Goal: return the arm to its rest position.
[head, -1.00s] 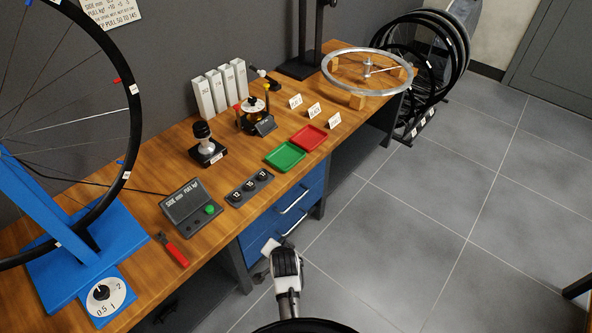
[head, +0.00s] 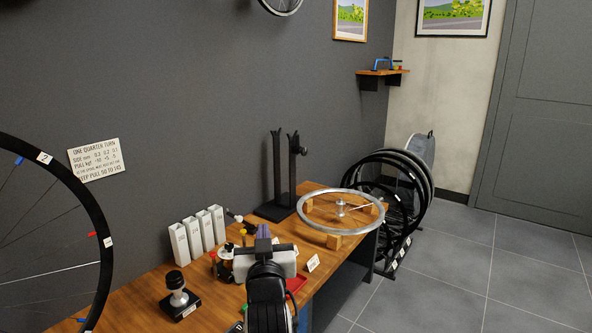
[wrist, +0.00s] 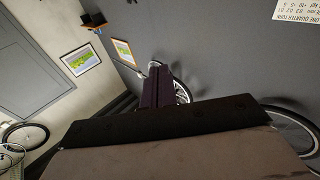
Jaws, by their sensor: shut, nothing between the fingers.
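My gripper (head: 262,232) shows in the head view at the lower middle, raised in front of the workbench (head: 130,290). Its fingers are together and hold nothing. In the wrist view my shut fingers (wrist: 158,88) point toward the dark wall, away from the bench top. My gripper and arm hide part of the bench, including most of the red tray (head: 296,284).
A silver wheel rim (head: 341,233) rests on wooden blocks at the bench's far end. White tubes (head: 197,233), a black-based knob device (head: 178,297) and a large wheel (head: 103,235) stand left. Several wheels (head: 425,185) stand on the floor beyond. Floor at right is clear.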

